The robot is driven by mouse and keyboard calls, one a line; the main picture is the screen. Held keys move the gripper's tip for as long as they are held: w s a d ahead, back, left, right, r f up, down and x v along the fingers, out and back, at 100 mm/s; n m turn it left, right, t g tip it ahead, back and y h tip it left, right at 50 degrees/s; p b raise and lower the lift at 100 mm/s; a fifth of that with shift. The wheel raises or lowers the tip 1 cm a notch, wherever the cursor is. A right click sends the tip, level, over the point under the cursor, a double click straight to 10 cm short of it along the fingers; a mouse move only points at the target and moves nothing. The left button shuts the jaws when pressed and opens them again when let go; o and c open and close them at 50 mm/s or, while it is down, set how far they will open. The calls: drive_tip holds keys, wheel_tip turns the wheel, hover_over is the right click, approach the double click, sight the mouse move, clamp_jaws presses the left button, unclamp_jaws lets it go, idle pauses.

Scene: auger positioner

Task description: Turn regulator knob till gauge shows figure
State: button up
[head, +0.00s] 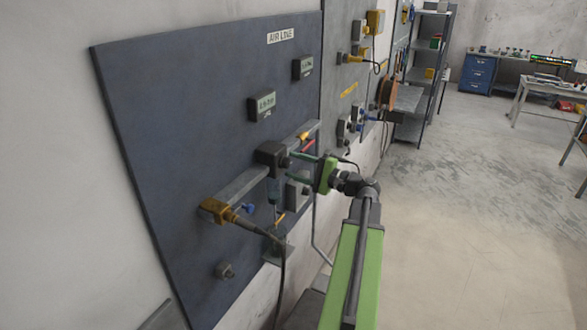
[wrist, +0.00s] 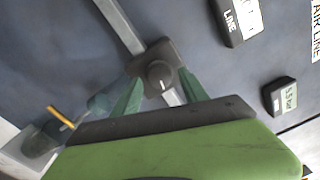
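The regulator is a dark block (head: 271,155) on a grey rail of the AIR LINE panel. Its round dark knob (wrist: 160,75), with a light pointer mark, faces the wrist camera. My gripper (head: 293,166) is open in front of the block. In the wrist view its green fingers stand on either side of the knob, apart from it; whether the tips reach its depth is unclear. The upper gauge (head: 302,68) appears to read 5.5 or 6.5 bar in the wrist view (wrist: 284,97). The lower gauge (head: 262,106) bears a LINE label; its figure is unclear.
A brass fitting (head: 215,209) with a dark hose sits at the rail's left end. The floor (head: 470,230) to the right is open.

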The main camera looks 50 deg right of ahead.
drive_tip(key=v, duration=1.7)
drive_tip(key=shift+s+b, duration=0.2)
drive_tip(key=shift+b, duration=0.1)
